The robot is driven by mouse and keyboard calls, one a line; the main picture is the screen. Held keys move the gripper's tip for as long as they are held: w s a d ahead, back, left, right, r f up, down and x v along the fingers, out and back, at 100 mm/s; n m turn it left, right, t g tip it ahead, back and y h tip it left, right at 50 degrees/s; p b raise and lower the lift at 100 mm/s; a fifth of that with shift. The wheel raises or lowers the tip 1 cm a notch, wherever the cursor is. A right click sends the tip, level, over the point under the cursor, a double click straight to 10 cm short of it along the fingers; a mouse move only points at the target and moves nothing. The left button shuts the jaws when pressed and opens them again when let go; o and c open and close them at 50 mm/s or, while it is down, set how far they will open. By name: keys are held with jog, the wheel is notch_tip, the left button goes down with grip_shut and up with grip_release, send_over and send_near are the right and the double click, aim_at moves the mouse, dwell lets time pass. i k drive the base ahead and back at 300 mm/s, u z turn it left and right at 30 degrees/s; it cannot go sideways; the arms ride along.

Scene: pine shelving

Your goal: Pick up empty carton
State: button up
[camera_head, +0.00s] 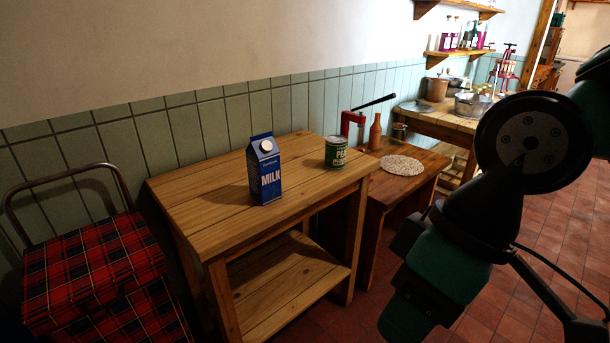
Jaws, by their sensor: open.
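A blue milk carton (265,170) with a gable top, a white round cap and the word MILK in white stands upright on the pine table (205,184). It is near the middle of the tabletop, with nothing touching it. Whether it is empty cannot be seen. My arm's dark and green links fill the right side of the picture, well to the right of the carton. I cannot make out gripper fingers among them, and nothing touches the carton.
A green can (336,152) stands right of the carton. Left is a red tartan-covered seat (92,262). Farther right, a lower wooden bench (425,160) holds a red-framed tool (353,127), a brown bottle (375,133) and a speckled round mat (403,165).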

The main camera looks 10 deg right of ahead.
aim_at(262, 154)
jog(key=z, duration=0.85)
jog(key=k, duration=1.15)
jog(key=z, duration=0.85)
jog(key=i, duration=1)
jog(key=u, duration=0.65)
jog(key=i, duration=1.05)
jog(key=u, duration=1.4)
jog(key=i, duration=0.75)
jog(key=u, duration=0.7)
